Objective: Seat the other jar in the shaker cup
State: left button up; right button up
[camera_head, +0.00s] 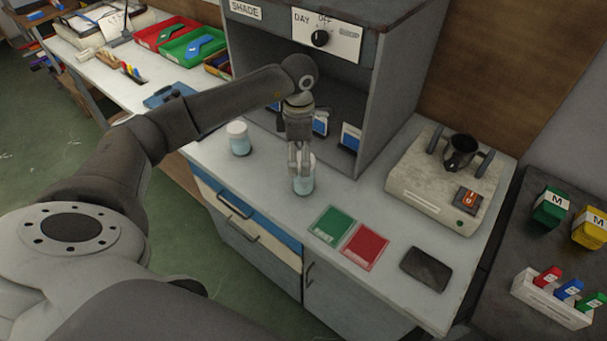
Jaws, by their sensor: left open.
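One jar (303,184) with pale blue contents stands upright on the pale counter. My left gripper (299,164) points down at this jar, with its open fingers at the jar's top. The fingers partly hide the lid, and I cannot tell whether they touch it. Another similar jar (238,138) with a whitish lid stands to the left, clear of the gripper. The dark shaker cup (460,152) sits on a beige shaker machine (418,187) at the right. I cannot make out the inside of the cup. My right gripper is not in view.
A grey cabinet (385,95) with a DAY/OFF knob (320,38) stands behind the jars, with blue-labelled items inside. A green card (332,226), a red card (364,246) and a dark pad (426,269) lie in front. Colored boxes stand at far right.

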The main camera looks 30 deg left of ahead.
pick_arm(q)
jog(key=f, duration=0.1)
jog(key=f+p, duration=0.1)
jog(key=f, duration=0.1)
jog(key=f+p, duration=0.1)
jog(key=shift+w+d+f, duration=0.1)
jog(key=shift+d+f, duration=0.25)
jog(key=shift+f, duration=0.6)
jog(key=c, duration=1.2)
jog(key=shift+r, duration=0.2)
jog(key=shift+w+r, duration=0.1)
jog(key=shift+r, duration=0.5)
jog(key=s+d+r+b, duration=0.4)
jog(key=s+d+r, duration=0.4)
jog(key=s+r, duration=0.3)
jog(key=shift+s+d+r, duration=0.15)
jog(key=shift+s+r, duration=0.1)
